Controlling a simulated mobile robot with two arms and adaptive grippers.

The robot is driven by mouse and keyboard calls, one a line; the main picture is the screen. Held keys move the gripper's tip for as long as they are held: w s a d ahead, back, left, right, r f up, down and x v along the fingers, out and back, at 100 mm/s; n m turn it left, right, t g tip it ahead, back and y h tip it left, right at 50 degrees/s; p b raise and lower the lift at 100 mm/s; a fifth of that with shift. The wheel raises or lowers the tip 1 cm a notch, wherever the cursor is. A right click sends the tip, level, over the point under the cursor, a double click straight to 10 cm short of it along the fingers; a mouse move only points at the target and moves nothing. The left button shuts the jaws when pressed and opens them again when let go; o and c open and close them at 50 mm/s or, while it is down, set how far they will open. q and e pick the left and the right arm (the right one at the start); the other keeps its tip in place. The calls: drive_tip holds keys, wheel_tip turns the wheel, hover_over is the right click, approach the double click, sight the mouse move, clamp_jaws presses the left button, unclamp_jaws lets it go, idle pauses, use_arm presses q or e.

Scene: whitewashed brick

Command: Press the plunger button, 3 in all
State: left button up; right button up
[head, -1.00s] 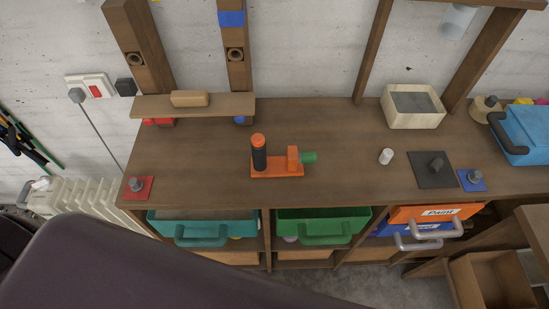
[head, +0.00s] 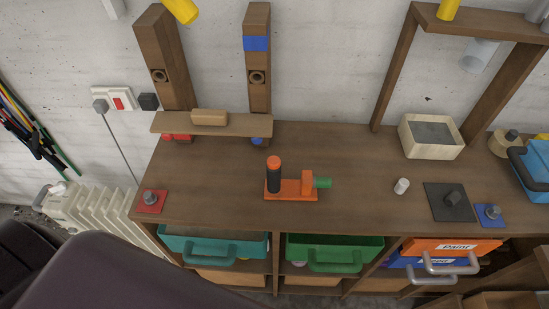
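An orange device (head: 291,190) stands on the wooden bench top near its middle. It has a flat orange base and an upright black cylinder (head: 273,178) with an orange cap (head: 273,160) on top. An orange block and a green knob (head: 322,183) are at its right end. The orange cap looks like the plunger button, though I cannot be sure. Nothing touches the device. Neither of my grippers is in view. A dark, smooth shape, probably part of my own body, covers the lower left.
A red plate (head: 152,202) with a grey knob is at the bench's left end. A white cylinder (head: 402,186), a black plate (head: 450,202) and a blue plate (head: 490,215) are to the right. A stone-like box (head: 430,137) stands behind. Drawers (head: 212,246) sit below the front edge.

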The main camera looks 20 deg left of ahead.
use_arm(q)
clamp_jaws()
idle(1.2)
